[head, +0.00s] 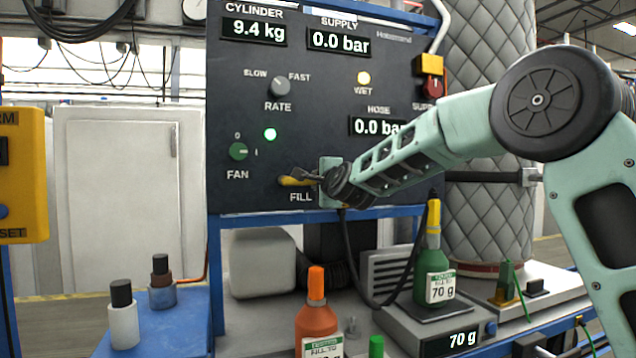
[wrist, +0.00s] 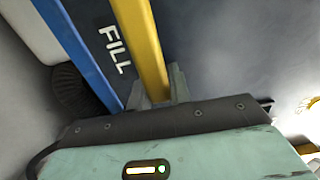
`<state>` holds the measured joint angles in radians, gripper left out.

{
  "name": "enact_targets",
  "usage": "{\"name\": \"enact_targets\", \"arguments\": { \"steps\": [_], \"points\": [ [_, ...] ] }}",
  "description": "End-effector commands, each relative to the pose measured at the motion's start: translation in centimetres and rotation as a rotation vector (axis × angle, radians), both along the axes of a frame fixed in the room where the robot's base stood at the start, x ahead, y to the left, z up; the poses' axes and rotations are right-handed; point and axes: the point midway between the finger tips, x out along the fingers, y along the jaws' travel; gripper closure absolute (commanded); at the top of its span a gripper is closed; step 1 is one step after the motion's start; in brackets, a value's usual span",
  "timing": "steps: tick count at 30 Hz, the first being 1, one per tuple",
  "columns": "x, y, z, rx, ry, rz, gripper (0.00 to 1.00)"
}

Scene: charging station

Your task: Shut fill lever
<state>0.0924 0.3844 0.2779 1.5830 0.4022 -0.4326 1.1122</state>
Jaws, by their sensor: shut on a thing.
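The yellow fill lever (head: 291,182) is on the dark control panel (head: 237,110), just above the FILL label, and lies roughly level in the head view. My gripper (head: 318,178) is at the lever's right part, with its fingers closed on it. In the wrist view the yellow lever (wrist: 150,50) runs up from between my fingertips (wrist: 160,90), beside the FILL lettering. My gripper and wrist hide the lever's right part in the head view.
The cylinder display (head: 254,30) reads 9.4 kg; the supply display (head: 339,41) reads 0.0 bar. A green bottle (head: 434,265) stands on a scale (head: 400,325) reading 70 g, below my arm. An orange bottle (head: 316,318) stands in front. A black hose hangs below my gripper.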

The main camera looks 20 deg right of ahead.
Motion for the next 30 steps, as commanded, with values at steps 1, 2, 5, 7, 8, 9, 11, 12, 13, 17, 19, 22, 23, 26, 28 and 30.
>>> {"name": "enact_targets", "arguments": {
  "steps": [1,2,5,7,8,9,11,12,13,17,19,22,23,26,28,30],
  "points": [
    [0.0,0.0,-0.3,0.004,0.005,0.001,0.75],
    [0.0,0.0,-0.3,0.003,0.005,0.001,0.66],
    [0.0,0.0,-0.2,0.003,0.004,0.001,0.58],
    [0.0,0.0,-0.2,0.002,0.003,0.0,0.58],
    [0.0,0.0,-0.2,0.002,0.003,0.0,0.58],
    [0.0,0.0,-0.2,0.002,0.003,0.0,0.58],
    [0.0,0.0,-0.1,0.001,0.002,0.0,0.58],
    [-0.1,0.0,-0.1,0.001,0.002,0.0,0.58],
    [-0.2,0.0,-0.2,0.001,0.002,0.0,0.58],
    [-1.5,0.0,-0.1,0.0,0.001,-0.001,0.58],
    [-2.7,0.0,-0.2,0.0,0.0,-0.001,0.58],
    [-4.9,0.0,-0.2,-0.001,0.0,0.0,0.58],
    [-5.5,0.0,-0.2,-0.001,0.001,0.0,0.58],
    [-7.8,0.0,-0.2,-0.001,0.001,0.0,0.58],
    [-9.4,0.0,-0.2,-0.001,0.0,0.0,0.58],
    [-10.9,0.0,-0.2,-0.001,0.0,0.0,0.58]
  ]
}}
